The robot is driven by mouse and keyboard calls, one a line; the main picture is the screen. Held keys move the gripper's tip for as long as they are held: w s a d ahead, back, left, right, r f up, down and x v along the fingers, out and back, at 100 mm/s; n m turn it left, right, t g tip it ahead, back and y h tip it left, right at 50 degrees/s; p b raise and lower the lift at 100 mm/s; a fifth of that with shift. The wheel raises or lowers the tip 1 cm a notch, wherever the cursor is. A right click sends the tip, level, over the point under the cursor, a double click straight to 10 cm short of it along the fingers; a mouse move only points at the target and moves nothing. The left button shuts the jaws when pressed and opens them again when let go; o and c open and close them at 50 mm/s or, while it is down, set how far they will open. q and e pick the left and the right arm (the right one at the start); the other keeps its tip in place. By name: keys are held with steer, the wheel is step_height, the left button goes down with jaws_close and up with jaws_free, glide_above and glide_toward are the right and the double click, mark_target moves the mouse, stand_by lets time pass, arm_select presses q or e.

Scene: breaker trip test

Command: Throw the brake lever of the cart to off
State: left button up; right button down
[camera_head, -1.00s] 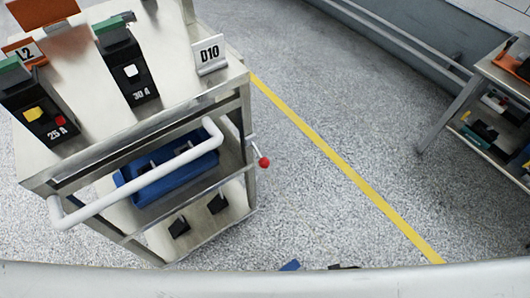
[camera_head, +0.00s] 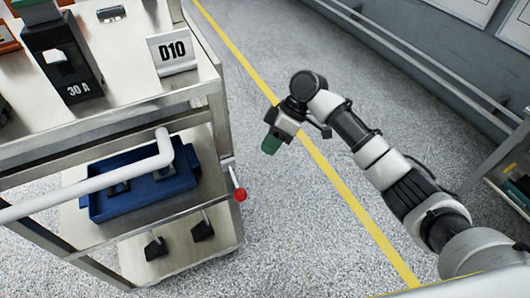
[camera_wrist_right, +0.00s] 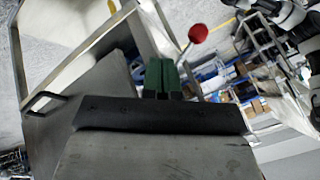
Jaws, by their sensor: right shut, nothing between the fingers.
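The cart (camera_head: 150,112) stands at the left in the head view. Its brake lever (camera_head: 240,194), a short metal rod with a red ball knob, sticks out from the cart's right side below the white push handle (camera_head: 90,186). The red knob also shows in the right wrist view (camera_wrist_right: 198,33), just beyond the fingers. My right gripper (camera_head: 271,144) has green fingertips, is shut and empty, and hangs above and to the right of the lever, apart from it. The green fingers also show in the right wrist view (camera_wrist_right: 161,76). My left gripper is out of view.
A blue tray (camera_head: 142,192) lies on the shelf below. A yellow floor line (camera_head: 335,178) runs beside the cart. Open floor lies right of the lever; a shelf unit is at the right edge.

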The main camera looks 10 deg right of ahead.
mark_target(236, 183)
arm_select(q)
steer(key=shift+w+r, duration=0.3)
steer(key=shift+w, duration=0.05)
arm_select(e)
steer(key=s+a+f, duration=0.5)
steer(key=a, duration=0.1)
steer(key=shift+s+f, duration=0.25)
steer(key=shift+f, duration=0.15)
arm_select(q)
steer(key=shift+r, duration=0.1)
arm_select(e)
steer(key=shift+r, duration=0.1)
